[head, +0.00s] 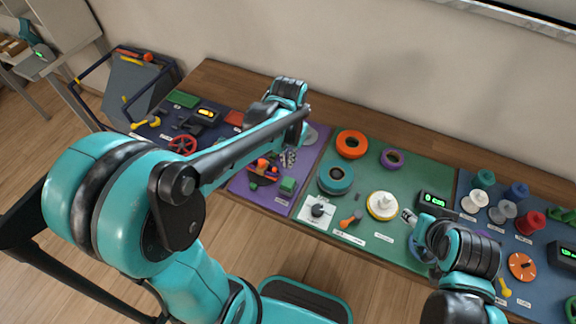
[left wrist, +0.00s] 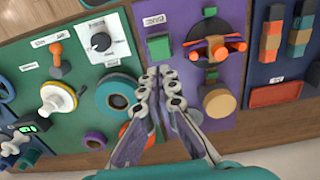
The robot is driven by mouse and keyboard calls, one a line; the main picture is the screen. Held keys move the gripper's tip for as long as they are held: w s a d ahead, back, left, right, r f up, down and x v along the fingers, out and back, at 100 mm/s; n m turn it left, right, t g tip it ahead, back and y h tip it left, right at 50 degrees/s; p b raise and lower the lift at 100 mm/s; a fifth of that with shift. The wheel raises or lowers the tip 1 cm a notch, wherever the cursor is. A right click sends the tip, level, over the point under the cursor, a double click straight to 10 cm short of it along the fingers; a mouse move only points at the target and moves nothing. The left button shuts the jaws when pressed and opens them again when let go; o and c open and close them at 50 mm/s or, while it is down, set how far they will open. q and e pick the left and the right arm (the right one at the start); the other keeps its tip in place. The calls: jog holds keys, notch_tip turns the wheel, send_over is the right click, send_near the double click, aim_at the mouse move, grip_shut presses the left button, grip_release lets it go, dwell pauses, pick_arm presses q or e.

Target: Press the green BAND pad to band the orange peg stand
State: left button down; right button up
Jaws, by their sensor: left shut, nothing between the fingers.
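The green BAND pad (head: 287,186) is a small block near the front right of the purple mat (head: 240,185). In the left wrist view the green pad (left wrist: 158,48) lies just beyond my fingertips, beside a small label. The orange peg stand (head: 262,168) has a dark base with orange pegs, left of the pad. In the left wrist view the peg stand (left wrist: 217,48) is right of the pad. My left gripper (head: 289,158) is shut and empty, above the mat just behind the pad; contact is not visible. My right gripper (head: 408,216) is over the green mat; its jaws are unclear.
The green mat (head: 360,215) holds a teal ring (head: 335,177), an orange ring (head: 352,144), a white-yellow spool (head: 382,205) and a knob (head: 318,210). Several spools stand on the blue mat at right. A grey disc (head: 308,135) lies behind my left gripper.

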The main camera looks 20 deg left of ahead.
pick_arm(q)
jog(key=shift+r+p, duration=0.3)
jog(key=shift+r, duration=1.25)
jog(key=shift+s, duration=0.1)
jog(key=s+r+n+t+b, duration=0.1)
jog(key=s+r+t+b, duration=0.1)
jog(key=s+t, duration=0.5)
jog(key=shift+s+r, duration=0.3)
jog(key=shift+s, duration=0.5)
dwell(0.5)
